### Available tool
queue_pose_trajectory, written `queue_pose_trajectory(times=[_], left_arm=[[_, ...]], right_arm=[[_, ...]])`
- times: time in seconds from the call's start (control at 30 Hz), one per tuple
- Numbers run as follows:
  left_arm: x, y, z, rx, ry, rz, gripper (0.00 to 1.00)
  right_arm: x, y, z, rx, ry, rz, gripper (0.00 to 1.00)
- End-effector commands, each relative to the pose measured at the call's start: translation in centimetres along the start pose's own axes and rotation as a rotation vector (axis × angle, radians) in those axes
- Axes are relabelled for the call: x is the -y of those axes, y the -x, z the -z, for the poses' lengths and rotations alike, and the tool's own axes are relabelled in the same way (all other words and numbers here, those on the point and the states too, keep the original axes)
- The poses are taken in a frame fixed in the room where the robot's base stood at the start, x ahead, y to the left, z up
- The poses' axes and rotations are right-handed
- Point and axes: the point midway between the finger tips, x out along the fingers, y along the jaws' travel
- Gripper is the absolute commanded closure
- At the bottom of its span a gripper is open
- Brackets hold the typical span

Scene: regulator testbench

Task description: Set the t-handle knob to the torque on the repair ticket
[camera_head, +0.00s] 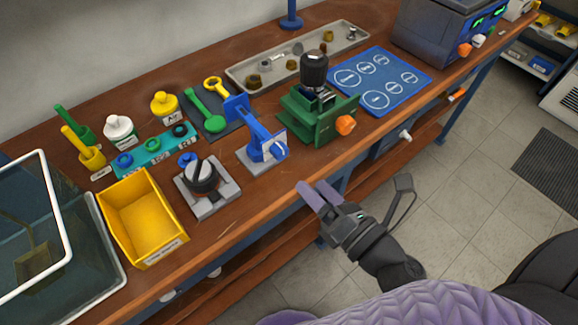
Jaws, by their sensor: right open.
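My right gripper (318,194) is open and empty, out in front of the bench's front edge. Its purple fingers point up and left toward the bench. A black round knob with a grey bar handle (203,177) sits on a grey square plate left of my gripper; it looks like the t-handle knob. A blue fixture (262,138) with a white plate and a round blue knob stands between it and a green fixture. My gripper touches none of these. I cannot make out a repair ticket or any torque marking. My left gripper is not in view.
The green fixture (304,117) with an orange knob (345,124) stands on the bench right of the blue one. A yellow bin (140,214) is at the left, beside a clear-walled box (98,262). A blue mat (394,84) lies further right. Floor is free beyond my gripper.

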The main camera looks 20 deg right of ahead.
Motion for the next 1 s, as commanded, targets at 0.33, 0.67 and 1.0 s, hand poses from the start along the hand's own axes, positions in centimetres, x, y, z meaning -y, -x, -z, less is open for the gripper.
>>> queue_pose_trajectory(times=[0.33, 0.67, 1.0], left_arm=[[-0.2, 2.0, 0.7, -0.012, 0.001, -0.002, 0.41], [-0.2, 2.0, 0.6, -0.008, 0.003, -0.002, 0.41], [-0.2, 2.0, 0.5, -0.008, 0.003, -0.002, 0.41]], right_arm=[[-0.1, -7.2, -0.2, 0.003, -0.005, 0.001, 0.24], [0.0, -8.1, 0.0, 0.001, -0.007, 0.002, 0.24], [0.0, -8.0, -0.1, 0.001, -0.007, 0.002, 0.89]])
